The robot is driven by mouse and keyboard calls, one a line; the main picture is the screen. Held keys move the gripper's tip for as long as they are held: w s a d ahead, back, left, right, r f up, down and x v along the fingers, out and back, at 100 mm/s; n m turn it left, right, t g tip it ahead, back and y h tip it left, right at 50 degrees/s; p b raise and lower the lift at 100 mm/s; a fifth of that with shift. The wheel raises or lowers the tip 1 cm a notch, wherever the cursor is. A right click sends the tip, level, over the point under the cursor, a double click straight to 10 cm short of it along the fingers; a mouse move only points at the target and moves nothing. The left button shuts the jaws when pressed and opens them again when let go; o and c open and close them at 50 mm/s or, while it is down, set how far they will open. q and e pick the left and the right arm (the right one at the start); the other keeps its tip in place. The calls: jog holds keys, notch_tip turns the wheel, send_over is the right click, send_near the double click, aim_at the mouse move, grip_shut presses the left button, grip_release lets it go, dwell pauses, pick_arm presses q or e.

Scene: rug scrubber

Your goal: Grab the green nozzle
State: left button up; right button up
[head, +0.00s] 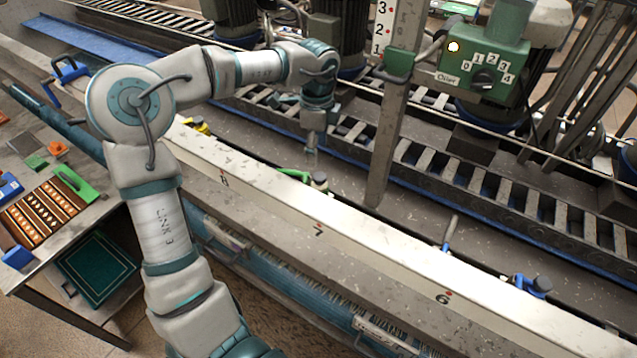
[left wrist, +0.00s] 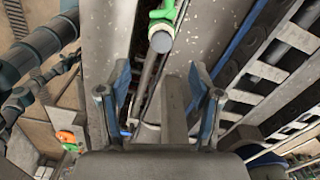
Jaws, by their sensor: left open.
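The green nozzle (head: 294,174) sits at the far edge of the white beam, beside a dark round knob, in the middle of the head view. In the left wrist view the green nozzle (left wrist: 163,14) is at the top edge, partly cut off, with a round grey end below it. My left gripper (head: 311,152) points down just above and beyond the nozzle in the head view. In the left wrist view my left gripper (left wrist: 158,98) has its two blue-grey fingers spread and nothing between them; the nozzle lies ahead of the fingertips. My right gripper is not in view.
The white beam (head: 370,250) carries numbered marks. A grey upright post (head: 388,140) stands right of my gripper. A blue nozzle (head: 533,285) and a yellow one (head: 198,125) sit along the same beam. A slatted conveyor (head: 455,172) runs behind.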

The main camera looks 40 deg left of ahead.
pick_arm(q)
send_over(320, 176)
notch_tip(320, 176, down, 5)
jog(key=shift+r, duration=0.2)
jog(key=shift+f+p, duration=0.2)
jog(key=shift+p, duration=0.1)
jog(key=shift+s+d+f, duration=0.1)
jog(key=shift+s+f, duration=0.05)
jog(key=shift+f, duration=0.1)
jog(key=f+p, duration=0.1)
jog(key=f, duration=0.3)
jog(key=shift+w+f+p, duration=0.2)
jog(key=shift+f+p, duration=0.15)
jog(key=shift+a+f, duration=0.15)
jog(key=shift+a, duration=0.15)
jog(key=shift+s+d, duration=0.1)
jog(key=c, duration=0.5)
jog(key=shift+d, duration=0.15)
grip_shut()
